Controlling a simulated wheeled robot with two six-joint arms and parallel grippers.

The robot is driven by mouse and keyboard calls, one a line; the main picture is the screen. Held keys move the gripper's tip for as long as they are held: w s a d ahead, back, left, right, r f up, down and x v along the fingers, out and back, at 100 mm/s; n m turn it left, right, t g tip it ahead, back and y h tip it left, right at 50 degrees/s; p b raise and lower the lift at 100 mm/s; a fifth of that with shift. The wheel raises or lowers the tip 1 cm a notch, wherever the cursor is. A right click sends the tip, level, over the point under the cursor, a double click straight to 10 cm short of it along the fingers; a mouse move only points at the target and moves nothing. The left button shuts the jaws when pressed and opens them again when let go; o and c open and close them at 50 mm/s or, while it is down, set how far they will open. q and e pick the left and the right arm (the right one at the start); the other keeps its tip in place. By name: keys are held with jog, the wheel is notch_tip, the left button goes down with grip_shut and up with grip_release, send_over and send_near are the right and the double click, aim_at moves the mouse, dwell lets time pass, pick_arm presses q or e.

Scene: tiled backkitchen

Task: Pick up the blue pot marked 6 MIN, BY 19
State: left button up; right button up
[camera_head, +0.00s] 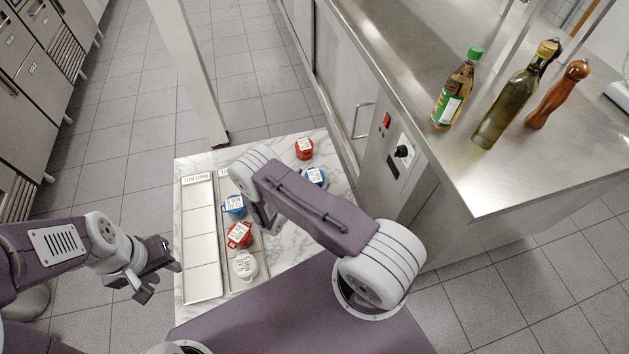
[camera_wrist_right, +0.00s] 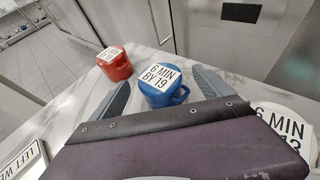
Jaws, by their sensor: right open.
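The blue pot marked 6 MIN, BY 19 (camera_wrist_right: 162,88) stands upright on the marble top in the right wrist view, label facing up. It also shows in the head view as a blue pot (camera_head: 316,178), partly behind my right arm. My right gripper (camera_wrist_right: 160,77) is open, with one finger on each side of the pot; I cannot tell whether either touches it. My right fingers are hidden in the head view. My left gripper (camera_head: 162,277) is open and empty, left of the table.
A red pot (camera_wrist_right: 115,64) stands left of the blue pot. A white label or lid (camera_wrist_right: 283,128) is close at lower right. The left tray (camera_head: 203,287) is empty; the right tray (camera_head: 240,283) holds blue, red and white pots. The steel counter (camera_head: 440,165) bears bottles.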

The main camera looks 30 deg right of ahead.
aim_at(317, 171)
jog(key=x, duration=0.3)
jog(key=shift+w+d+f, duration=0.1)
jog(key=shift+w, duration=0.05)
jog(key=c, duration=1.8)
jog(key=shift+r, duration=0.65)
notch_tip(317, 171, up, 3)
jog(key=shift+r+p, duration=0.1)
jog(key=shift+p, duration=0.3)
jog(key=s+d+r+p, duration=0.1)
jog(key=s+d+r, duration=0.5)
jog(key=s, duration=0.4)
jog(key=shift+r+p, duration=0.3)
